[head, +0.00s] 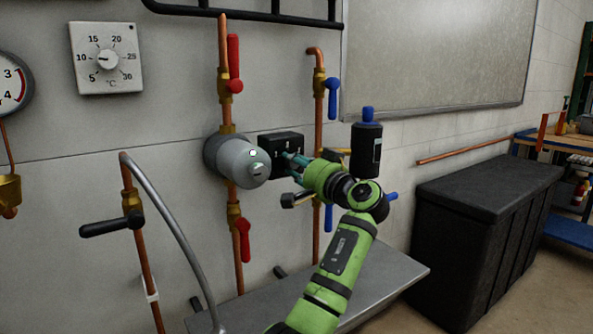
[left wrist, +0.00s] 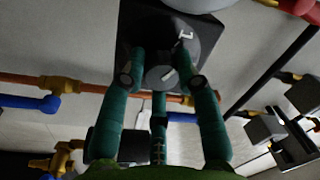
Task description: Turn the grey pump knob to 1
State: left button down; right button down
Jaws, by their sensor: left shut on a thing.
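The black pump box (head: 279,139) is on the wall between two copper pipes, right of the grey pump body (head: 236,162). My left gripper (head: 289,166) reaches its front from the right and hides the knob in the head view. In the left wrist view, the small grey pump knob (left wrist: 160,77) sits on the black box face (left wrist: 133,22) between the teal fingers of my left gripper (left wrist: 163,72), which is shut on it. The knob has a slanted white line. A white mark shows on the face above the knob; I cannot read it surely. My right gripper is out of view.
Red valve handles (head: 233,62) and blue valve handles (head: 332,97) flank the pump. A dark bottle-shaped part with a blue cap (head: 367,150) stands just right of my gripper. A grey shelf (head: 385,282) lies below, and a black chest (head: 476,235) stands at the right.

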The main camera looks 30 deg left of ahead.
pick_arm(q)
jog(key=shift+s+a+f+n, duration=0.1)
jog(key=shift+n, duration=0.2)
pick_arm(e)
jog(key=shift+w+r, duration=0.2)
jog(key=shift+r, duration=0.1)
pick_arm(q)
jog(key=c, duration=0.9)
grip_release()
jog(key=v, duration=1.2)
